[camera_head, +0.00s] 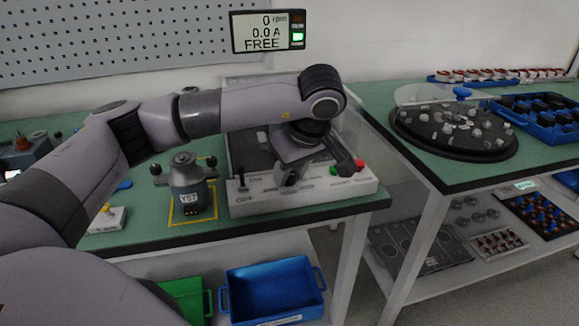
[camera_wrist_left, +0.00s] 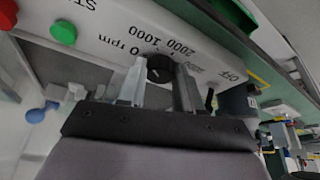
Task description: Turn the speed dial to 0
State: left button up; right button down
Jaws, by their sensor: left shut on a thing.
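The speed dial (camera_wrist_left: 160,66) is a black knob on the white control panel (camera_head: 244,203), with printed marks such as 0 rpm, 1000 and 2000 around it. My left gripper (camera_head: 285,188) reaches down over the panel. In the left wrist view its fingers (camera_wrist_left: 160,85) are shut on the dial, one on each side. The fingers hide part of the scale, and I cannot read where the dial points. The display (camera_head: 268,31) reads 0 rpm, 0.0 A and FREE. My right gripper is not in view.
A green button (camera_wrist_left: 63,32) and a red button (camera_head: 360,163) are on the panel. A grey motor marked Y57 (camera_head: 187,185) stands left of it in a yellow outline. A second table (camera_head: 455,180) with a round black turntable (camera_head: 500,148) is at the right.

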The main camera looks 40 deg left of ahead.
aim_at(303, 185)
pick_arm(q)
jog(key=n+g+p, duration=0.1)
jog(key=n, duration=0.1)
jog(key=n+g+p, duration=0.1)
jog(key=n, duration=0.2)
jog(key=shift+w+r, duration=0.15)
jog(key=shift+w, duration=0.05)
jog(key=shift+n+p, duration=0.4)
jog(key=shift+n, duration=0.2)
jog(key=shift+w+n+g, duration=0.1)
jog(key=shift+n+g, duration=0.3)
jog(key=shift+n, duration=0.1)
jog(key=o, duration=1)
jog(key=shift+o, duration=0.2)
jog(key=shift+p, duration=0.3)
jog(key=p+v, duration=0.1)
jog(key=v, duration=0.4)
jog(key=shift+d+r, duration=0.1)
jog(key=shift+r, duration=0.1)
jog(key=shift+p+v, duration=0.3)
jog(key=shift+v, duration=0.45)
